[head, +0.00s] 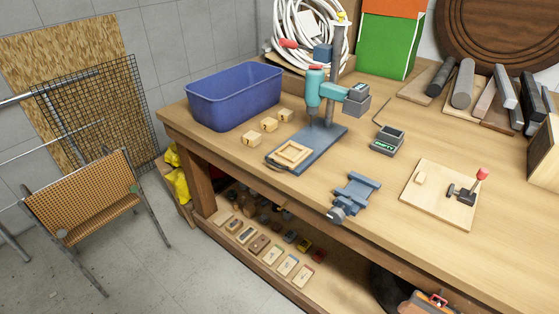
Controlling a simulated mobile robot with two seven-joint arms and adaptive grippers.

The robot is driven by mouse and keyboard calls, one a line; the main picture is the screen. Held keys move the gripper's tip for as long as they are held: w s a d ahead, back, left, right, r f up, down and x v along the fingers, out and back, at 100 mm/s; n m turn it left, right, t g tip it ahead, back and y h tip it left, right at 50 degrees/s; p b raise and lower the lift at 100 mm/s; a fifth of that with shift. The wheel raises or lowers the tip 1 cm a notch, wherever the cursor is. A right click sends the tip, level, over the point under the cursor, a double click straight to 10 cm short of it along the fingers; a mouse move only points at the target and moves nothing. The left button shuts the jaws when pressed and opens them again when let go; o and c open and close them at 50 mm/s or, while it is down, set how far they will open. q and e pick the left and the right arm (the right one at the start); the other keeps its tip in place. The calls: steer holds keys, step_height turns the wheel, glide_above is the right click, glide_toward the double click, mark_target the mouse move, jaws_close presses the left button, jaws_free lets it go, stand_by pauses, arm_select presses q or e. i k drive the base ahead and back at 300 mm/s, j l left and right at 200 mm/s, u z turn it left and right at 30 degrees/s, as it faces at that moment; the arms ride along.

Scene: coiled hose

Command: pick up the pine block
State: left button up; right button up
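Several pale wooden pieces could be the pine block; I cannot tell which one is. Three small light wood blocks with dark marks stand in a slanting row on the bench, right of the blue bin: a near block (249,138), a middle block (269,124) and a far block (286,115). Another small pale block (421,178) lies on a light wooden board (437,208) beside a red-handled clamp (473,187). Neither of my grippers is in view.
A drill press (316,95) with a square wooden frame (290,154) on its base stands right of the row. A vise (353,196) sits at the bench's front edge. Bare bench top lies around the board.

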mark_target(285, 115)
steer(key=i+j, duration=0.15)
steer(key=j, duration=0.2)
steer(key=i+j, duration=0.15)
steer(key=j, duration=0.15)
steer(key=i+j, duration=0.15)
steer(key=j, duration=0.2)
steer(key=i+j, duration=0.15)
steer(key=j, duration=0.15)
